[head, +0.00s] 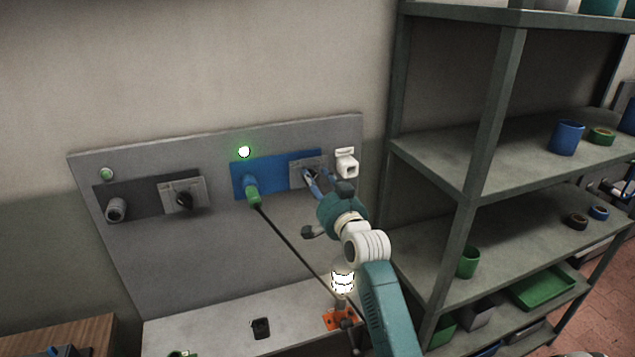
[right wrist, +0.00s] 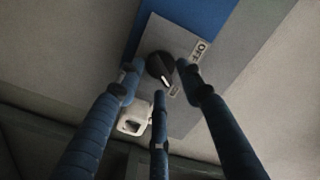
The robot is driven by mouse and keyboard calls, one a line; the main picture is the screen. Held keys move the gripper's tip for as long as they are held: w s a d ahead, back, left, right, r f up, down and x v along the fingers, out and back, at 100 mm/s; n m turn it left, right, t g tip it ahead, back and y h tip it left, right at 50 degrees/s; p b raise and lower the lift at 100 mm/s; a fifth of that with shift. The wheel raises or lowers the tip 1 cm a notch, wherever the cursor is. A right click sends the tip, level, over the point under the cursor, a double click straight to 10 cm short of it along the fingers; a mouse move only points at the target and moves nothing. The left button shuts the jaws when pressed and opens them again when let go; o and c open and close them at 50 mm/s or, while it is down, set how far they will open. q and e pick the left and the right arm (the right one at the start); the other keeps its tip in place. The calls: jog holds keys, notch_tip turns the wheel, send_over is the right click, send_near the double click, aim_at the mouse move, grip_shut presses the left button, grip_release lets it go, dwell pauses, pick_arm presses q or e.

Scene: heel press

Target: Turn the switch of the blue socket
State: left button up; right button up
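The blue socket (head: 276,174) is on the grey wall panel, with a green plug (head: 252,192) and black cable on its left half. Its switch is a black round knob (right wrist: 160,66) on a grey plate (right wrist: 187,50) marked OFF. The knob's pale mark points down and right, towards a second, hard-to-read label. My right gripper (head: 312,177) is at the switch; it also shows in the right wrist view (right wrist: 160,77). Its three blue fingers are spread around the knob, with small gaps visible; contact is unclear. My left gripper is out of view.
A green lamp (head: 244,151) glows above the blue socket. A dark socket (head: 128,200) with its own switch (head: 184,198) is to the left. A white fixture (head: 346,162) sits close right of the blue socket's switch. Grey shelving (head: 480,175) stands right of my arm.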

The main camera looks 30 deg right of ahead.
jog(key=v, duration=1.2)
jog(key=shift+f, duration=0.1)
